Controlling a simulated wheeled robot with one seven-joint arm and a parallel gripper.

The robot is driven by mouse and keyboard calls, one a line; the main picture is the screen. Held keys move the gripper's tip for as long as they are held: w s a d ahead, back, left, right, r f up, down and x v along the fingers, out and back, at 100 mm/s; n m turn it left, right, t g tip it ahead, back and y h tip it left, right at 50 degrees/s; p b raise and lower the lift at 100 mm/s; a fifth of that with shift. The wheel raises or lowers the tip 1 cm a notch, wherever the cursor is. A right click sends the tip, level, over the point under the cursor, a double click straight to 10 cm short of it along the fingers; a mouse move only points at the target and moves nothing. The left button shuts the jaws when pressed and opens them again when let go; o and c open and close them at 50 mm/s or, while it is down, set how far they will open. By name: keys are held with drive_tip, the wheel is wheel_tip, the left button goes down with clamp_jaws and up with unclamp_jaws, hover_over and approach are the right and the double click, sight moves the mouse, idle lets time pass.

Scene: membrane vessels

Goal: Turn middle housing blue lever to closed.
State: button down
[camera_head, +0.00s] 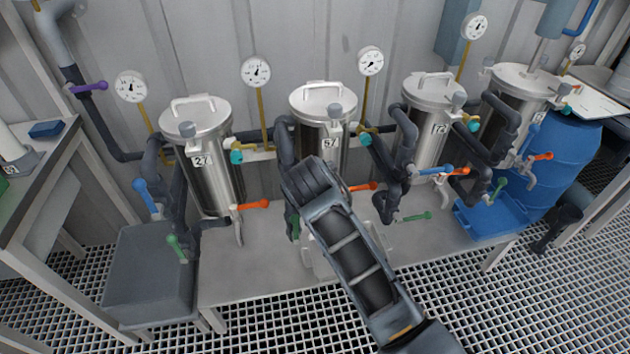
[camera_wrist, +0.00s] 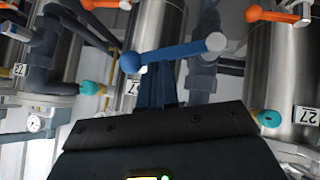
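The middle housing (camera_head: 322,140), a steel vessel with a tag that seems to read 57, stands between vessels tagged 27 (camera_head: 214,160) and 72 (camera_head: 429,130). In the head view my arm hides its blue lever and my gripper. In the wrist view, which is roughly upside down, a blue lever (camera_wrist: 175,53) with a round blue knob end and a grey end crosses just past my gripper (camera_wrist: 160,78). The dark blue fingers reach up to the lever and overlap it in the picture. Whether they touch or grip it cannot be told.
Orange levers (camera_head: 250,206) and green levers (camera_head: 416,217) stick out near the vessels. Dark pipes (camera_head: 401,150) run close between the vessels. A grey bin (camera_head: 150,275) stands at left and a blue barrel (camera_head: 560,165) at right. The grated floor in front is clear.

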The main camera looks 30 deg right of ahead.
drive_tip(key=shift+s+d+f+m+y, duration=0.15)
drive_tip(key=shift+d+f+m+y, duration=0.15)
drive_tip(key=shift+f+y, duration=0.2)
drive_tip(key=shift+s+d+f+m+y, duration=0.1)
drive_tip(key=shift+d+f+m+y, duration=0.1)
drive_tip(key=shift+d+f+y, duration=0.25)
drive_tip(key=shift+f, duration=0.1)
drive_tip(key=w+d+r+p+v, duration=0.1)
drive_tip(key=p+v, duration=0.2)
drive_tip(key=v, duration=1)
drive_tip(key=shift+w+r, duration=0.2)
drive_tip(key=shift+r, duration=0.15)
